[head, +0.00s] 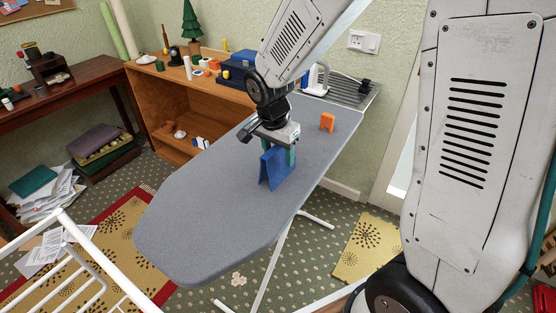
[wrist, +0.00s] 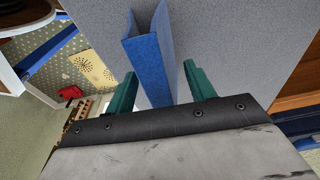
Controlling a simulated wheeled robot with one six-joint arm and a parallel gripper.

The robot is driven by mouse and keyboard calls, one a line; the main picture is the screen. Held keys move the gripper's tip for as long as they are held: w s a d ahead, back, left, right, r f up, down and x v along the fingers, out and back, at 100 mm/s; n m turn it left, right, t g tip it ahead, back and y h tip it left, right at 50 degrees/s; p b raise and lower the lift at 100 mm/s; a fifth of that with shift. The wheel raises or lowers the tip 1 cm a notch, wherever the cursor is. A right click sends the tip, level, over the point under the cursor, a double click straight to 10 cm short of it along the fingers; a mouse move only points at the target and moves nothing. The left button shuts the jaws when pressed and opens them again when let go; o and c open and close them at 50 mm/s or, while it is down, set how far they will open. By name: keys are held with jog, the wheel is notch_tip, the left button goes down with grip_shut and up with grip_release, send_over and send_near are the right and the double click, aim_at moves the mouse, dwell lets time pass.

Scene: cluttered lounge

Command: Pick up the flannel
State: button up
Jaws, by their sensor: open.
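The flannel appears to be the blue folded cloth (head: 278,168), standing like a tent on the grey ironing board (head: 190,225). In the wrist view the blue cloth (wrist: 153,55) shows as two panels with a gap between them. My gripper (head: 278,150) is over it, pointing down, with its green fingers apart. In the wrist view my gripper (wrist: 160,82) has one finger on each side of the near part of the cloth. Whether either finger touches it I cannot tell.
A small orange object (head: 327,122) stands on the board's far part, by a metal rest (head: 350,92) with a white iron-like item. A wooden shelf unit (head: 185,110) with clutter stands behind. A white rack (head: 75,265) is at front left. The board's near end is clear.

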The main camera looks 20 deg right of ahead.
jog(key=c, duration=0.9)
jog(key=shift+r, duration=0.1)
